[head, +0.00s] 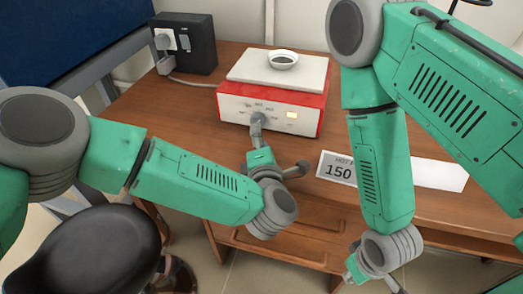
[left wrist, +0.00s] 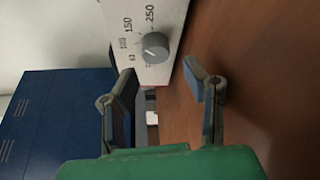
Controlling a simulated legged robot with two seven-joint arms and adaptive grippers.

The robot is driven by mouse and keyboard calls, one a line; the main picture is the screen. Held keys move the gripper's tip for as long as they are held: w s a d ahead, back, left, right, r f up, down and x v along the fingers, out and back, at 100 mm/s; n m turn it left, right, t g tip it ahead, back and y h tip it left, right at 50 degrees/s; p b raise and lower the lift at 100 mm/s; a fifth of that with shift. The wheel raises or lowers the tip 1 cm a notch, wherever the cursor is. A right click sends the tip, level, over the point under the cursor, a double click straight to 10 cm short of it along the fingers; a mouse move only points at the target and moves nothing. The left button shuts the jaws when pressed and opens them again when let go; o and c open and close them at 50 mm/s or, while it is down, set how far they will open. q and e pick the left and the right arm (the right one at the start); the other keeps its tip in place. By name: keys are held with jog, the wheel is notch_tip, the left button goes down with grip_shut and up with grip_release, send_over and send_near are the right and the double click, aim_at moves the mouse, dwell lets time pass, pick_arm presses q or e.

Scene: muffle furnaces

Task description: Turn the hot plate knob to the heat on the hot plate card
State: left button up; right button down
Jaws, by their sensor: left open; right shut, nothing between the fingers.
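The hot plate (head: 235,104) is a red box with a white front panel and pale top. Its grey round knob (left wrist: 155,46) shows in the left wrist view, with printed numbers around it including 150 and 250. A pale mark on the knob seems to face the lower left, near the smallest number. My left gripper (head: 279,146) is open in front of the panel, with the knob just beyond its fingertips, apart from them. In the head view a finger partly covers the knob. The card (head: 337,168) reads 150, partly hidden by my right arm. My right gripper (head: 372,284) is shut at the bottom edge.
A dish (head: 284,60) sits on the hot plate's top. A black power box (head: 186,42) with a plugged cable stands at the back left. A black stool seat (head: 85,250) is at lower left. The wooden table (head: 200,105) has bare room left of the hot plate.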

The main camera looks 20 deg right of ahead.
pick_arm(q)
jog(key=v, duration=0.6)
dwell(0.4)
